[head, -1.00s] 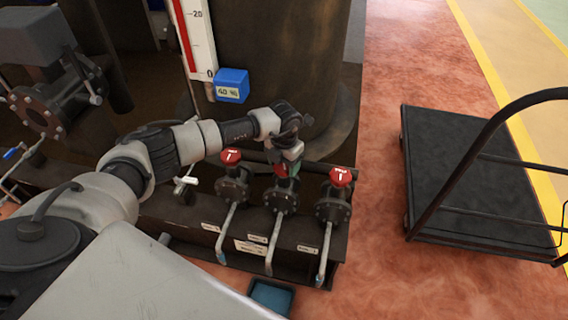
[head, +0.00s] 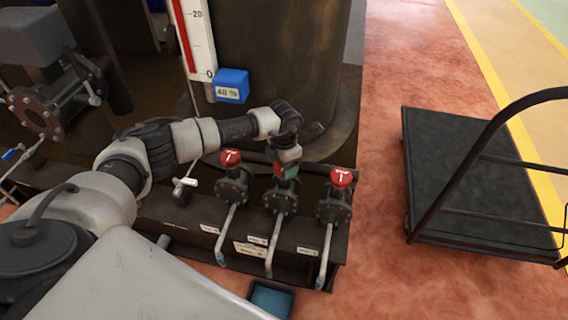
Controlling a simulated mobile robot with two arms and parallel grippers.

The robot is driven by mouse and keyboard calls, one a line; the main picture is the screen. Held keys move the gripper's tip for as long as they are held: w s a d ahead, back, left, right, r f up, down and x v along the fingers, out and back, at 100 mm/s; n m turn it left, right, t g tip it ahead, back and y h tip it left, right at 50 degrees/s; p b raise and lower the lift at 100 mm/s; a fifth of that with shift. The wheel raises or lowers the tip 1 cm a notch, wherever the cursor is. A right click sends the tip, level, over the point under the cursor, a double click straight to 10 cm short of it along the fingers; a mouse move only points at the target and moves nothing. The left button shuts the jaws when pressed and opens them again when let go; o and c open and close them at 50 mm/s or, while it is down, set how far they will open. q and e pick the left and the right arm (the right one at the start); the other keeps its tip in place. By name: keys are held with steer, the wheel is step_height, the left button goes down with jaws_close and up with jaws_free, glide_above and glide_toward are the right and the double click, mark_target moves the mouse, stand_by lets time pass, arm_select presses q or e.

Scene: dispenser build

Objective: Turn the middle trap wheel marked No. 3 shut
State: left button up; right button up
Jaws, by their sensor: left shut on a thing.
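Three dark flanged trap valves stand in a row on a dark steel base. The left one has a red wheel (head: 231,158) and the right one has a red wheel (head: 341,177), both with a white mark on top. The middle trap valve (head: 281,197) stands between them. My left gripper (head: 288,172) points down onto its top and is shut on the middle wheel, which is mostly hidden; a little red and green shows at the jaws. The number on the wheel cannot be read. My right gripper is not in view.
A blue box marked 40 (head: 231,86) hangs below a red-and-white scale (head: 195,40) on the big tank. A blue tray (head: 271,298) lies in front of the base. A black trolley (head: 470,180) stands at right. Red floor between is clear.

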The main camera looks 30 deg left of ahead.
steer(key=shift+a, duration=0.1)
arm_select(q)
steer(key=o, duration=0.9)
steer(key=shift+r, duration=0.15)
step_height(320, 180, up, 11)
steer(key=shift+f+p, duration=0.2)
steer(key=shift+p, duration=0.8)
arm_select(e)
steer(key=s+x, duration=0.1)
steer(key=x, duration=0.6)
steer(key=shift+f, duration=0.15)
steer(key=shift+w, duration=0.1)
